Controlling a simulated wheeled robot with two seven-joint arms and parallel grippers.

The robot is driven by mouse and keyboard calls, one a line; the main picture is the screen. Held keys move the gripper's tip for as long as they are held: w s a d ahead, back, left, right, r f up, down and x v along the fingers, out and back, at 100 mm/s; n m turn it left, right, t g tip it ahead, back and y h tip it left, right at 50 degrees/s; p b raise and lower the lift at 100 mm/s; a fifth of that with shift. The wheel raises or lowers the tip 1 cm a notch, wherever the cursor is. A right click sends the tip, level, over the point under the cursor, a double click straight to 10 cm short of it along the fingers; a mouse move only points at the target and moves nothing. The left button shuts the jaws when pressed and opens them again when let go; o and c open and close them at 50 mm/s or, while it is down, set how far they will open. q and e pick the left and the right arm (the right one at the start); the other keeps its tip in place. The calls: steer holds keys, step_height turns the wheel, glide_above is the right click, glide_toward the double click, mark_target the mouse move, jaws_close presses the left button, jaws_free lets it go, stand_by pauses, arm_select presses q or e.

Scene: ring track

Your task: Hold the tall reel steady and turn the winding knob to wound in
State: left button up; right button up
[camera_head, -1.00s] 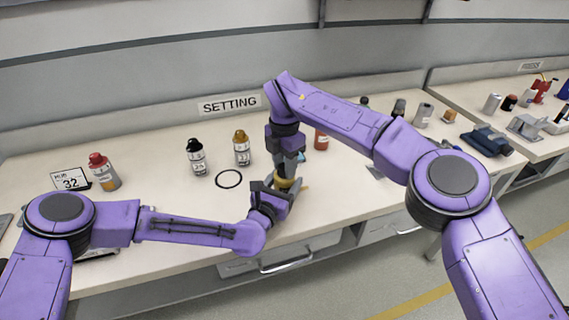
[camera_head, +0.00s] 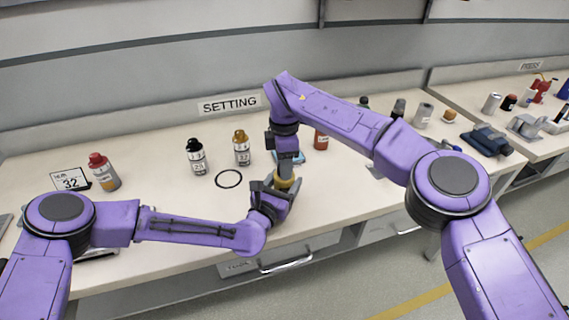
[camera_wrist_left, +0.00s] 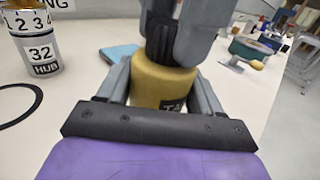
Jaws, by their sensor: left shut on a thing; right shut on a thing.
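The tall reel (camera_wrist_left: 165,88) is a yellow, upright body with a dark label low on its front. My left gripper (camera_head: 281,187) is shut around its sides, one finger on each side in the left wrist view. The black ribbed winding knob (camera_wrist_left: 160,42) is on top of the reel. My right gripper (camera_head: 287,170) points down from above and is shut on the knob; its grey fingers (camera_wrist_left: 180,28) flank it in the left wrist view. In the head view the grippers hide most of the reel and the knob, so the knob's setting cannot be read.
A black ring (camera_head: 228,179) lies flat left of the reel. Black-capped (camera_head: 196,157) and yellow-capped (camera_head: 241,149) bottles stand behind it. A red-capped bottle (camera_head: 104,172) and a "32" card (camera_head: 70,180) are farther left. A blue flat thing (camera_wrist_left: 119,54) lies behind the reel.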

steer(key=shift+w+d, duration=0.1)
steer(key=o, duration=1)
steer(key=shift+o, duration=0.2)
step_height(320, 180, up, 12)
arm_select(q)
steer(key=o, duration=1.2)
steer(key=shift+o, duration=0.2)
